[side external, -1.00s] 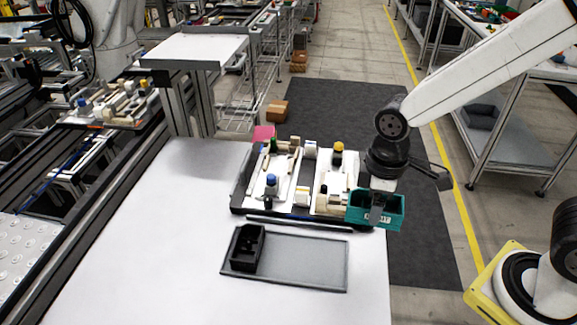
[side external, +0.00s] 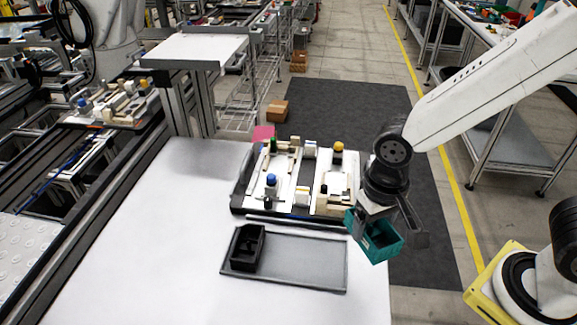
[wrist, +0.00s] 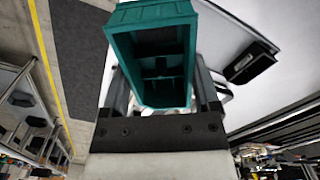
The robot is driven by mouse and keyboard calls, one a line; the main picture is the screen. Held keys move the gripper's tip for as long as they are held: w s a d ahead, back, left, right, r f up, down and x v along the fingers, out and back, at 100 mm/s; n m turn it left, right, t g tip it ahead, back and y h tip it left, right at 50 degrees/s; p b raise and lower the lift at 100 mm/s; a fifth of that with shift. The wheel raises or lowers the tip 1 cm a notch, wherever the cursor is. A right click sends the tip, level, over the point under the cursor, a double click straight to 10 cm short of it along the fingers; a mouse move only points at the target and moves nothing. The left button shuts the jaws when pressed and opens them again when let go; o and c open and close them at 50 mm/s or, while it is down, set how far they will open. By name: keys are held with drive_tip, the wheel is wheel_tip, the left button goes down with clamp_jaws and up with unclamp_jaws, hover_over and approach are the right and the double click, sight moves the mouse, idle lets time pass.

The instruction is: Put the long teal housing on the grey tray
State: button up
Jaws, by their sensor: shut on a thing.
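The teal housing (side external: 377,243) is an open box held in my gripper (side external: 374,212), tilted, in the air just right of the grey tray. In the wrist view the housing (wrist: 152,52) sits between the two fingers of my gripper (wrist: 160,92), with its hollow inside showing. The grey tray (side external: 305,264) lies on the white table, and its right part is bare. A black housing (side external: 246,248) stands on the tray's left end. The fingertips are partly hidden by the housing in the side view.
A pallet fixture (side external: 297,210) with white plates, pegs and blocks stands behind the tray, close to my gripper. The white table (side external: 170,260) is clear to the left and in front. Its right edge (side external: 388,300) is near the held housing.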

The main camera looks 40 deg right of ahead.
drive_tip(key=m, duration=0.2)
drive_tip(key=s+a+m, duration=0.1)
drive_tip(key=m, duration=0.1)
drive_tip(key=s+a+m, duration=0.1)
drive_tip(key=m, duration=0.1)
drive_tip(key=shift+f, duration=0.2)
drive_tip(key=shift+w, duration=0.1)
drive_tip(key=w+a+f, duration=0.3)
drive_tip(key=w+f, duration=0.1)
drive_tip(key=w, duration=0.4)
approach(300, 258)
drive_tip(key=shift+s+d+f, duration=0.25)
drive_tip(key=shift+s+f, duration=0.3)
drive_tip(key=shift+s, duration=0.1)
drive_tip(key=shift+w+a+f, duration=0.2)
drive_tip(key=shift+w+f, duration=0.25)
drive_tip(key=shift+f, duration=0.05)
drive_tip(key=shift+f, duration=0.1)
drive_tip(key=shift+w+f, duration=0.15)
drive_tip(key=shift+f, duration=0.1)
drive_tip(key=shift+a+f, duration=0.1)
drive_tip(key=shift+f, duration=1.4)
